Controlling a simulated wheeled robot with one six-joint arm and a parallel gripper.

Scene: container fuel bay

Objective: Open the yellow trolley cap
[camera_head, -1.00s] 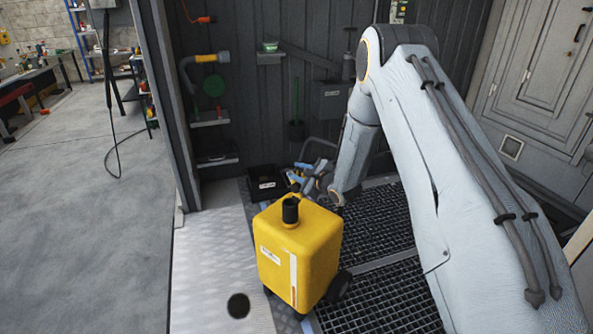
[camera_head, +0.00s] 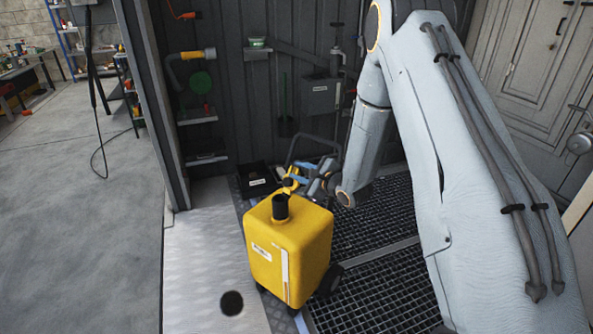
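The yellow trolley (camera_head: 287,250) stands upright on dark wheels, partly on the grating, with white labels on its front. A short black cylinder (camera_head: 280,206) rises from its top; I cannot tell whether this is the cap or an open neck. My gripper (camera_head: 297,181) has blue parts and is just behind and right of the black cylinder, above the trolley's far edge. A small yellow and dark piece (camera_head: 290,183) shows at its fingertips. I cannot tell whether the gripper holds it, or how far the fingers are apart.
A black bin (camera_head: 258,181) with a white label sits against the back wall. A green funnel-like item (camera_head: 258,42) is on a wall shelf. A dark round spot (camera_head: 232,303) is on the metal floor plate (camera_head: 205,250). Open floor lies to the left.

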